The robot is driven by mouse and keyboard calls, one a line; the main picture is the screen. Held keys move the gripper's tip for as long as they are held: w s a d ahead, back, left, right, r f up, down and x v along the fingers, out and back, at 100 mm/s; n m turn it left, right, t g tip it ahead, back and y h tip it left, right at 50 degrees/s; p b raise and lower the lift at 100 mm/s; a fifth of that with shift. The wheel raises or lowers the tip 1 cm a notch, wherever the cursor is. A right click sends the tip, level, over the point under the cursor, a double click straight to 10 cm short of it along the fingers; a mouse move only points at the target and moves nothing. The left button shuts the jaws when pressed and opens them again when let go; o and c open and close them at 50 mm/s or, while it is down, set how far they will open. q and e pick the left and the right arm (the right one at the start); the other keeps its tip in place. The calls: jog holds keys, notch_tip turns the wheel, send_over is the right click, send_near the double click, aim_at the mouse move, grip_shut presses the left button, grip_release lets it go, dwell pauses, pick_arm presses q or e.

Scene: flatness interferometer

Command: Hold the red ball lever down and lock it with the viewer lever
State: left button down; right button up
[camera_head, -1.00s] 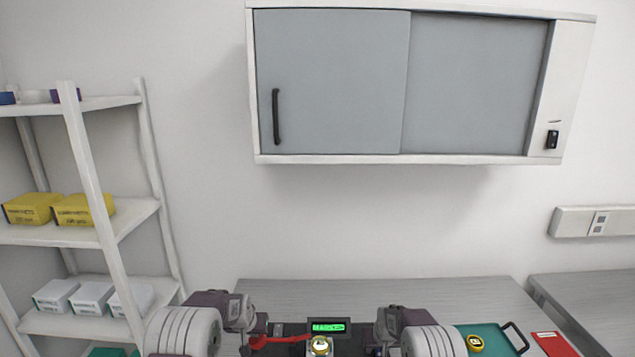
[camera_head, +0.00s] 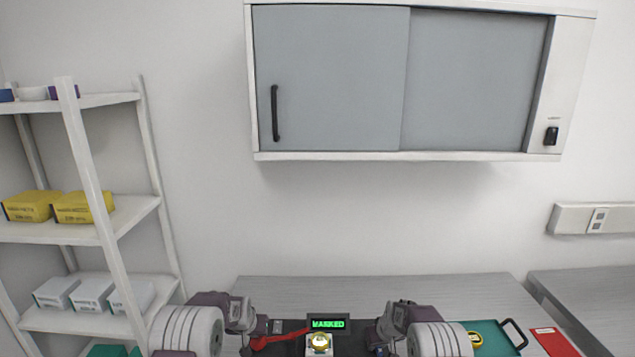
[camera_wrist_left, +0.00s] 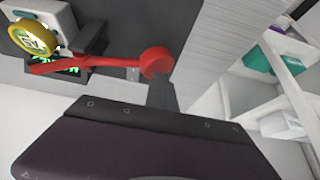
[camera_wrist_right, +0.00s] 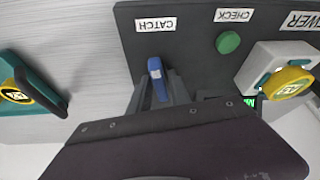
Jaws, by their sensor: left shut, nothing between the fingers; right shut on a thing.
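The red ball lever (camera_wrist_left: 100,62) lies across the dark instrument in the left wrist view, its round red ball (camera_wrist_left: 157,62) towards the right. It also shows in the head view (camera_head: 281,338). My left gripper (camera_wrist_left: 163,88) is shut and empty, its fingertips at the ball; whether they touch it is unclear. A small blue lever (camera_wrist_right: 156,77) stands below the CATCH label (camera_wrist_right: 156,24) in the right wrist view. My right gripper (camera_wrist_right: 160,90) is shut on this blue lever. A green display (camera_head: 328,323) on the instrument reads MASKED.
A green button (camera_wrist_right: 228,42) sits by the CHECK label. A yellow-topped knob (camera_wrist_right: 290,82) is on a white block beside it. A teal tray (camera_head: 492,339) with a black handle and yellow disc lies right, near a red card (camera_head: 553,342). White shelves (camera_head: 100,180) stand left.

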jog(key=shift+a+n+y, duration=0.15)
jog(key=shift+n+y, duration=0.35)
jog(key=shift+n, duration=0.8)
jog(key=n, duration=0.2)
jog(key=n+g+y, duration=0.1)
jog(key=n, duration=0.1)
jog(key=shift+n+g+y, duration=0.3)
jog(key=shift+n, duration=0.1)
jog(key=o, duration=0.7)
jog(key=shift+o, duration=0.2)
jog(key=shift+r, duration=2.75)
